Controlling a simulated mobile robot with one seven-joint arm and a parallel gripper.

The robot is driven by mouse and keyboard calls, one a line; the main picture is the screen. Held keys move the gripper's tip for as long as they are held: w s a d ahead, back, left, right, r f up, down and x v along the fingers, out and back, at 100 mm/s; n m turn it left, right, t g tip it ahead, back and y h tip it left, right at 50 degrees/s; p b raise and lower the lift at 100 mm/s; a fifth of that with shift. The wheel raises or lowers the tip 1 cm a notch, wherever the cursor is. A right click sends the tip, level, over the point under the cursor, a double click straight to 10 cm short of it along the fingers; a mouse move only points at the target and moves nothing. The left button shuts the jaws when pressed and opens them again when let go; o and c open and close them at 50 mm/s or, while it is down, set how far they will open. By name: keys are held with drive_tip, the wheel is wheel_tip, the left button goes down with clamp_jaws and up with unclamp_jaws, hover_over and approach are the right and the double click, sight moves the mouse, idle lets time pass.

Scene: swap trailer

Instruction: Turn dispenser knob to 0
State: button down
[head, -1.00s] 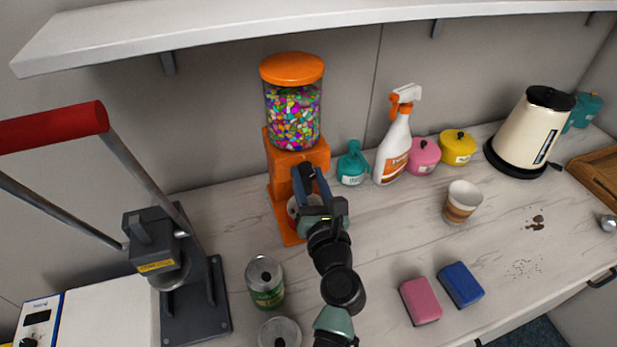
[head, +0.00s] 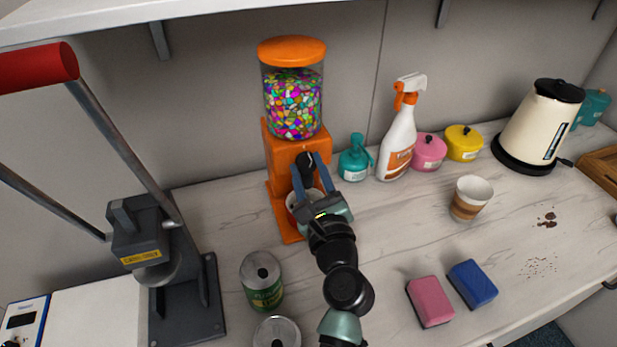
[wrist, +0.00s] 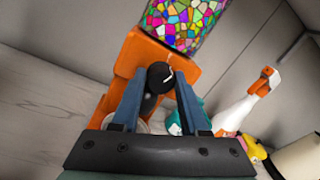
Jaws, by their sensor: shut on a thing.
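The orange candy dispenser (head: 284,155) with a clear jar of colourful candy stands against the back wall. Its round black knob (head: 306,161) is on the front. The knob also shows in the wrist view (wrist: 160,78), with a white mark slanting on its face. My gripper (head: 309,168) is in front of the dispenser, its blue fingers on either side of the knob. In the wrist view my gripper (wrist: 160,82) is shut on the knob. I cannot read any numbers around the knob. A cup (head: 292,206) at the dispenser's base is partly hidden behind my gripper.
A teal bottle (head: 354,160) and a spray bottle (head: 398,140) stand close right of the dispenser. A paper cup (head: 470,198) and two sponges (head: 429,302) are further right. Cans (head: 262,281) and a lever press (head: 150,245) are at left. A shelf (head: 200,15) overhangs.

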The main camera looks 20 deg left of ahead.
drive_tip(key=shift+n+y+b, duration=0.3)
drive_tip(key=shift+n+b, duration=1.05)
drive_tip(key=shift+n, duration=0.75)
drive_tip(key=c, duration=0.7)
unclamp_jaws()
drive_tip(key=shift+s, duration=0.1)
drive_tip(key=b+v, duration=0.1)
drive_tip(key=v, duration=1.1)
drive_tip(key=shift+s+d, duration=0.25)
drive_tip(key=shift+s, duration=0.1)
